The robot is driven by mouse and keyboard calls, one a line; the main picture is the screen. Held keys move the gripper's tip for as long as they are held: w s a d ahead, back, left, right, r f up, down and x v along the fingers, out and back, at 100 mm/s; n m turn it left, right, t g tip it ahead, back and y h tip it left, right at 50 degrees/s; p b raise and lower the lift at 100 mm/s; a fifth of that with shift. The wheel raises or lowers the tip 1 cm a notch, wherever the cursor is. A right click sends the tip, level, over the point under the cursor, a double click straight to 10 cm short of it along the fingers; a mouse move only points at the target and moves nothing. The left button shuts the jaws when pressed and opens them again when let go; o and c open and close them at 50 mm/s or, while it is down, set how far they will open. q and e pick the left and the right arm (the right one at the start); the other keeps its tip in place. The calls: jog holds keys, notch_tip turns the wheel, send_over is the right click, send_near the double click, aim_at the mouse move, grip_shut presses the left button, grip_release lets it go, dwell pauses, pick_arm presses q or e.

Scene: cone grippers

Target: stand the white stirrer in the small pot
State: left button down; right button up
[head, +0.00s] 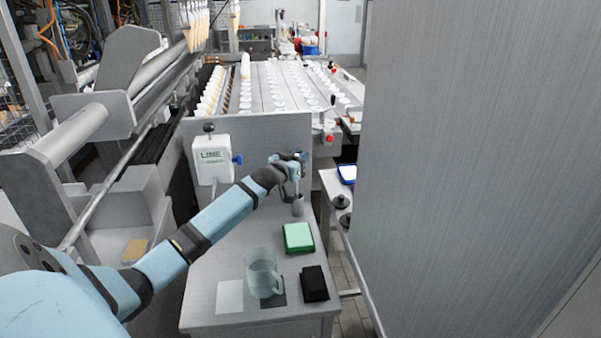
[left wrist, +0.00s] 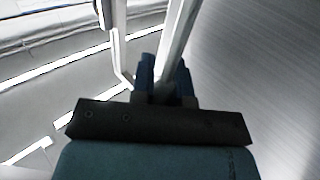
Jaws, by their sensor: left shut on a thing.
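The small pot (head: 297,208) is a small grey cup toward the back right of the grey table. My left gripper (head: 292,172) is just above it, with the arm reaching in from the left. The gripper is shut on the white stirrer (left wrist: 178,45), a pale slim rod that shows in the left wrist view. In the head view the stirrer is too small to make out well, and I cannot tell whether its lower end is inside the pot. The pot cannot be made out in the left wrist view. My right gripper is not in view.
A green box (head: 299,237), a clear glass mug (head: 262,273), a black folded cloth (head: 314,284) and a white square (head: 230,297) are on the front of the table. A white LIME dispenser (head: 212,160) stands at the back left. A large grey panel (head: 480,170) blocks the right.

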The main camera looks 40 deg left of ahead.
pick_arm(q)
notch_tip(320, 180, down, 4)
jog(key=shift+f, duration=0.2)
jog(key=shift+f, duration=0.2)
jog(key=c, duration=1.1)
grip_release()
jog(key=shift+r, duration=0.15)
